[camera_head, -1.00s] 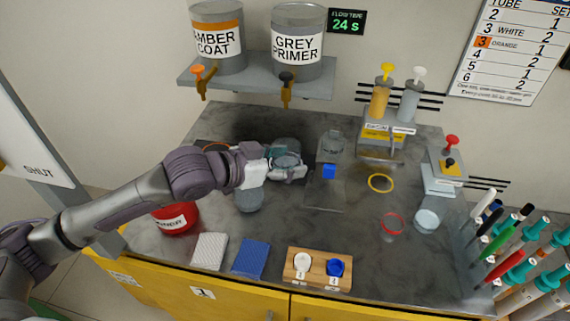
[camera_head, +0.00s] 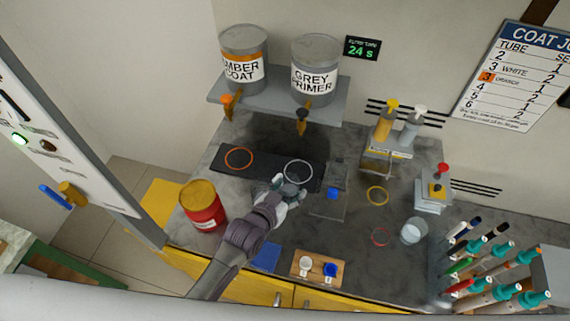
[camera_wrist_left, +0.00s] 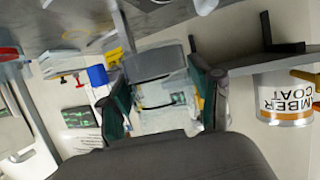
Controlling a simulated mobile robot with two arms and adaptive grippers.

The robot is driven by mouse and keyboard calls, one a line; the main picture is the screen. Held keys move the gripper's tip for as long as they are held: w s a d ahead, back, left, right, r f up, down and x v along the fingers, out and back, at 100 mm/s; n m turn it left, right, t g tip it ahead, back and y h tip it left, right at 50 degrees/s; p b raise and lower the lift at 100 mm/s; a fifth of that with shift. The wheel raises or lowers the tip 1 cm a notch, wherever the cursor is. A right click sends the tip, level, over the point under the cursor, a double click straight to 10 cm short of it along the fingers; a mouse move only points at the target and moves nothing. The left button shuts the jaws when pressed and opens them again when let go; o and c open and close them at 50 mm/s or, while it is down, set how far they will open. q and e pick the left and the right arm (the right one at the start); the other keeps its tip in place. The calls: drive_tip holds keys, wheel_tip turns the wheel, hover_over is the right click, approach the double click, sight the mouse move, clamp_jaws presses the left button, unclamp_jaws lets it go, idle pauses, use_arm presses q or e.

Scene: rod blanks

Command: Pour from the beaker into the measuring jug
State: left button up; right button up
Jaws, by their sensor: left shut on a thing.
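My left gripper (camera_head: 288,187) is shut on a small see-through vessel, which I take to be the beaker (camera_head: 291,190), near the front edge of the dark mat. In the left wrist view the two fingers of this gripper (camera_wrist_left: 163,100) lie on either side of the clear beaker (camera_wrist_left: 160,65). Its contents are hard to make out. A clear, round vessel (camera_head: 413,231), which looks like the measuring jug, stands apart at the right of the bench. My right gripper is not in view.
The dark mat bears an orange ring (camera_head: 239,158) and a white ring (camera_head: 298,171). A red can (camera_head: 202,206) stands left of my arm. A shelf (camera_head: 270,97) with two coat tanks overhangs the back. Pens and tubes crowd the right; a yellow ring (camera_head: 377,195) lies mid-bench.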

use_arm(q)
drive_tip(key=shift+s+f, duration=0.1)
drive_tip(key=shift+a+n+h+b, duration=0.2)
drive_tip(key=shift+n+h+b, duration=0.3)
drive_tip(key=shift+n+b, duration=0.15)
drive_tip(key=shift+w+a+n+g+h+b, duration=0.3)
drive_tip(key=shift+n+h+b, duration=0.45)
drive_tip(key=shift+b, duration=0.5)
drive_tip(key=shift+a+r+n+h+b, duration=0.1)
drive_tip(key=shift+r+n+h+b, duration=0.2)
drive_tip(key=shift+n+b, duration=0.65)
drive_tip(key=n+h+b, duration=0.1)
drive_tip(key=b, duration=0.2)
drive_tip(key=n+b, duration=0.2)
drive_tip(key=b, duration=0.1)
drive_tip(key=shift+w+a+h, duration=0.2)
drive_tip(key=shift+a+h, duration=0.15)
drive_tip(key=shift+a, duration=0.05)
drive_tip(key=shift+r+b, duration=0.15)
drive_tip(key=shift+b, duration=0.2)
drive_tip(key=shift+r, duration=0.1)
